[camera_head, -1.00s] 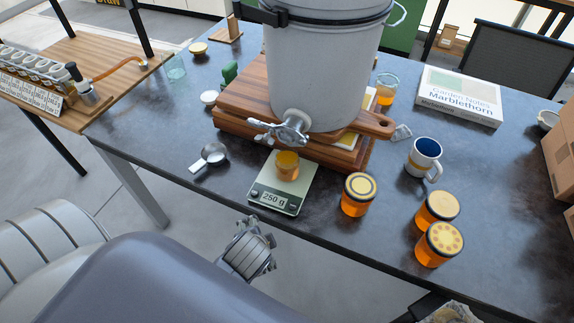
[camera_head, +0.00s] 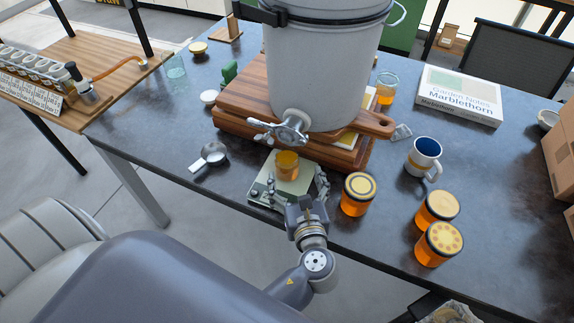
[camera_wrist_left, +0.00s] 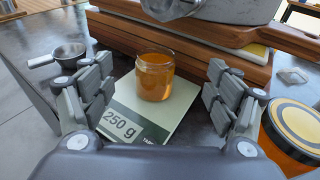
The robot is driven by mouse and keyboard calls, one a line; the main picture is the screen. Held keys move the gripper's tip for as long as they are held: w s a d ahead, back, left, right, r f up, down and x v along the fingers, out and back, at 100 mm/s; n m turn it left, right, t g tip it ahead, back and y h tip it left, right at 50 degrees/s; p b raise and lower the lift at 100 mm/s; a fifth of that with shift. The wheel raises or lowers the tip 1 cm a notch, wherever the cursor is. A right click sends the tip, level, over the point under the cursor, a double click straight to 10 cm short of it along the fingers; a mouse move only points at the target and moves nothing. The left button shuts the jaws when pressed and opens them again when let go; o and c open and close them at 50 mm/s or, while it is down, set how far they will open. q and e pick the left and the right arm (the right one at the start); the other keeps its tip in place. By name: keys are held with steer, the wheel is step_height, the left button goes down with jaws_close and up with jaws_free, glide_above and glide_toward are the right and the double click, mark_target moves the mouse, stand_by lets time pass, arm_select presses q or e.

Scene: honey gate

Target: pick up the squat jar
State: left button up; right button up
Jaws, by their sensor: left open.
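The squat jar (camera_head: 287,165) is a small open glass jar filled with amber honey. It stands upright on the kitchen scale (camera_head: 262,190), under the bucket's metal tap (camera_head: 288,128). My left gripper (camera_head: 290,186) is open at the near side of the scale, its fingers spread and pointing toward the jar. In the left wrist view the jar (camera_wrist_left: 155,75) stands between and beyond the two open fingers (camera_wrist_left: 157,95), touching neither. The scale display (camera_wrist_left: 120,124) reads 250 g.
A lidded honey jar (camera_head: 358,194) stands close to the right of my left gripper; two more (camera_head: 437,210) (camera_head: 439,244) stand farther right. Wooden boards (camera_head: 340,150) carry the white bucket (camera_head: 322,70) behind the scale. A metal cup (camera_head: 213,155) is at left, a mug (camera_head: 423,158) at right.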

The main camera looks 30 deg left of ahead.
mark_target(286, 150)
arm_select(q)
steer(key=x, duration=0.5)
steer(key=shift+r, duration=0.15)
steer(key=shift+s+f+p+x, duration=0.1)
steer(key=shift+f+p+x, duration=0.05)
steer(key=shift+x, duration=0.8)
steer(key=shift+s+f+p+x, duration=0.1)
steer(key=shift+f+p+x, duration=0.1)
steer(key=shift+x, duration=0.8)
steer(key=shift+s+f+p+x, duration=0.1)
steer(key=shift+f+p+x, duration=0.05)
steer(key=shift+x, duration=0.8)
steer(key=shift+a+r, duration=0.1)
steer(key=shift+a, duration=0.05)
steer(key=c, duration=1.5)
